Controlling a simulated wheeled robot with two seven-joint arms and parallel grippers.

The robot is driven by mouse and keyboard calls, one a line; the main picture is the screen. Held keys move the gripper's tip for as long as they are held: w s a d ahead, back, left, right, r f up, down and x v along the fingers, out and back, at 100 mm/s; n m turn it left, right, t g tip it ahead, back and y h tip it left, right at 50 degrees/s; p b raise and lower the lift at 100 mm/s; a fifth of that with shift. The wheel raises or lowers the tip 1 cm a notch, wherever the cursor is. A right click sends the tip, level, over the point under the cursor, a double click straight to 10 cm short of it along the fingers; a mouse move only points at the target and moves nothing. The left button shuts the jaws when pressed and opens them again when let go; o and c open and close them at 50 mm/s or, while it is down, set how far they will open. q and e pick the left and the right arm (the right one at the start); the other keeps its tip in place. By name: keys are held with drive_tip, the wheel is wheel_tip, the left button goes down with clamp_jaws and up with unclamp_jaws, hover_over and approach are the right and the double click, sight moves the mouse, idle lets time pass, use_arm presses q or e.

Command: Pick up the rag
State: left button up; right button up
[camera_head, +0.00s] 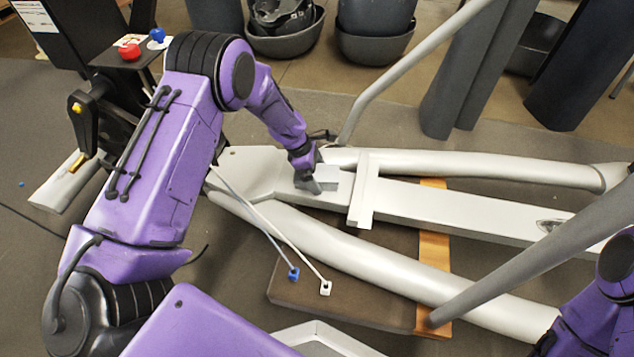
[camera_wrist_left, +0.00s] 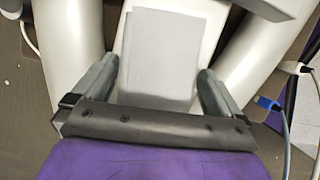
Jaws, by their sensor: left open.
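The rag (camera_head: 326,173) is a flat, grey, folded cloth lying on the silver frame of the machine. In the left wrist view the rag (camera_wrist_left: 160,55) lies straight ahead, with its near end between the two fingers. My left gripper (camera_head: 308,184) is at the rag's left end, pointing down. Its fingers stand apart on either side of the rag in the left wrist view (camera_wrist_left: 157,78), and nothing is clamped. Whether the fingertips touch the rag or the frame cannot be told. My right arm (camera_head: 595,318) shows at the lower right, but its gripper is out of view.
The silver machine frame (camera_head: 455,209) has thick tubes on both sides of the rag. A slanting grey bar (camera_head: 545,255) crosses in front. Cables with a blue plug (camera_head: 293,273) and a white plug (camera_head: 325,288) hang nearby. Grey tubs (camera_head: 285,42) stand behind.

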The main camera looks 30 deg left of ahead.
sight(322, 172)
use_arm(q)
drive_tip(key=shift+w+f, duration=0.1)
drive_tip(key=c, duration=1)
drive_tip(key=shift+r+p, duration=0.45)
drive_tip(key=shift+p, duration=0.05)
wheel_tip(322, 172, up, 3)
drive_tip(key=shift+r+p, duration=0.1)
drive_tip(key=shift+p, duration=1.05)
drive_tip(key=s+d+r+p, duration=0.3)
drive_tip(key=s+d+r, duration=0.1)
drive_tip(key=s+d, duration=0.1)
drive_tip(key=s+d+r+p, duration=0.3)
drive_tip(key=s+d+r, duration=0.2)
